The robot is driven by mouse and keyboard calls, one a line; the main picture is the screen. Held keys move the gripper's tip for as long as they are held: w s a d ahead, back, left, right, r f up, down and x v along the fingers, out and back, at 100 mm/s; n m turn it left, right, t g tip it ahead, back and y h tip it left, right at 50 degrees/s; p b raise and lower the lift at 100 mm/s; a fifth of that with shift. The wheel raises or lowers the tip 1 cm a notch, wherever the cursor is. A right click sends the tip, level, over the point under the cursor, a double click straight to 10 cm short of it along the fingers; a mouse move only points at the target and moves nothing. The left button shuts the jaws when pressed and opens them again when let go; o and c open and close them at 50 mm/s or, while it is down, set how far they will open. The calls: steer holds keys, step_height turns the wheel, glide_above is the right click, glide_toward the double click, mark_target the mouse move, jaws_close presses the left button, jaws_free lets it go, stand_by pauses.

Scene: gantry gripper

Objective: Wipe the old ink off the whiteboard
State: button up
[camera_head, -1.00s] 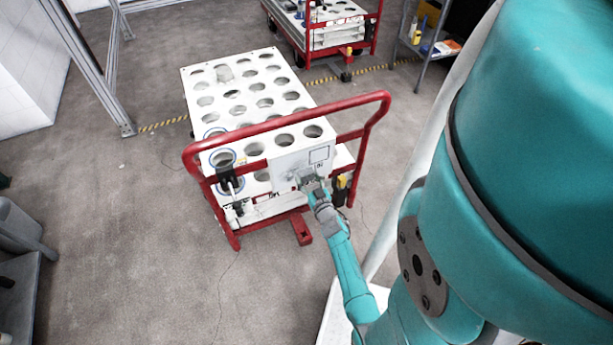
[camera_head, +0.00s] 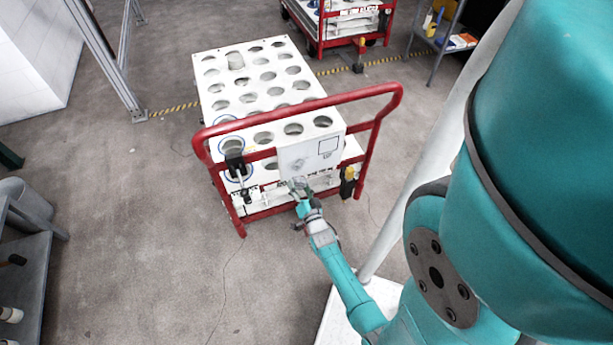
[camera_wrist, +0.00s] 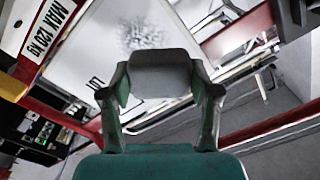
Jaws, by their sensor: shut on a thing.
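The whiteboard (camera_head: 310,152) is a small white panel on the near end of a red-railed cart. In the wrist view my gripper (camera_wrist: 162,90) is shut on a grey block, seemingly an eraser (camera_wrist: 160,75). The block overlaps the board's lower part, below the smudge. I cannot tell whether it touches the board.
The white cart top (camera_head: 255,85) has rows of round holes. A black and white clamp-like part (camera_head: 236,165) is at the rail's left. A second cart (camera_head: 340,22) and a shelf (camera_head: 437,40) stand behind.

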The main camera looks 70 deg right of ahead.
mark_target(302, 162)
steer(key=shift+m, duration=0.8)
steer(key=shift+w+d+f, duration=0.2)
steer(key=shift+w+d, duration=0.55)
steer(key=shift+w, duration=0.3)
steer(key=shift+w+d+f, duration=0.2)
steer(key=shift+w+d, duration=0.5)
steer(key=shift+w, duration=0.3)
steer(key=shift+x, duration=1.05)
steer(key=shift+s+d, duration=0.9)
steer(key=shift+s, duration=0.35)
steer(key=shift+s+d, duration=1.05)
steer(key=shift+d, duration=0.1)
